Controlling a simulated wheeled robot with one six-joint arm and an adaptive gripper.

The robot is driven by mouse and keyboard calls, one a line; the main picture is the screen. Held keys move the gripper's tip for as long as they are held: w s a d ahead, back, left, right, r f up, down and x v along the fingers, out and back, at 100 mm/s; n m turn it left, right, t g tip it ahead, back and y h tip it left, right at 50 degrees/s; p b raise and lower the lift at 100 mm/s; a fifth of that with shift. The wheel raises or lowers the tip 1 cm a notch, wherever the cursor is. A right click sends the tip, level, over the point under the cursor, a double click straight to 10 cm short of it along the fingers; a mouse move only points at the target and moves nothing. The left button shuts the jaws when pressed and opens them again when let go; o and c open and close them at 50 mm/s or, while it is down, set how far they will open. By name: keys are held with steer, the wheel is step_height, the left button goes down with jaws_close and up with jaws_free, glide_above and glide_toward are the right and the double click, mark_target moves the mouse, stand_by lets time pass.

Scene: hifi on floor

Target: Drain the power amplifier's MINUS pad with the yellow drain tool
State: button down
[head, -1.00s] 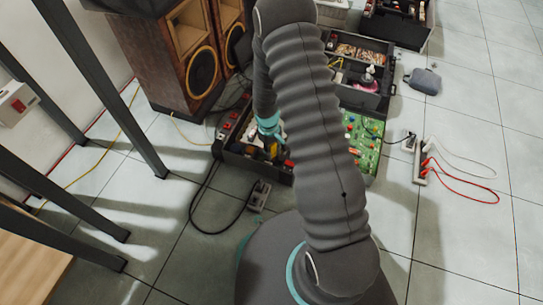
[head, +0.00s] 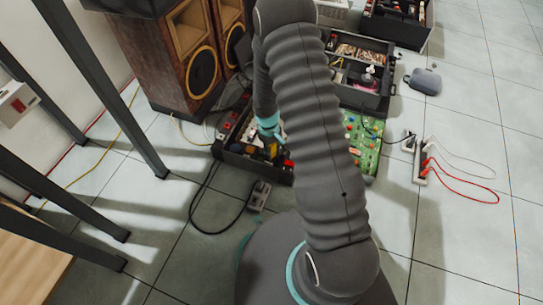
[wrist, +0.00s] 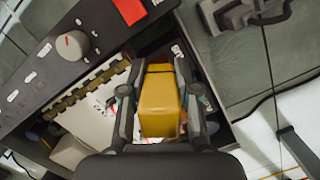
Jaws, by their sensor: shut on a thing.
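The yellow drain tool (wrist: 160,103) is between the fingers of my gripper (wrist: 162,65), which is shut on its blocky yellow body. Its tip is hidden below the body. The black open-topped chassis, apparently the power amplifier (wrist: 35,88), lies under and around the gripper, with a grey knob and a red patch on its panel. The chassis also shows in the head view (head: 232,157), left of my arm, with my gripper over it. I cannot make out the MINUS pad.
A green circuit board (head: 366,146) lies right of my arm. A power strip (head: 418,160) with red and white leads (head: 465,188) is on the floor farther right. A small switch box (head: 259,195) with a black cable lies before the chassis. Speakers (head: 200,70) stand behind.

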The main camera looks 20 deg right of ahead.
mark_target(274, 145)
steer(key=shift+r+p, duration=2.55)
steer(key=shift+r, duration=1.45)
steer(key=shift+f, duration=0.15)
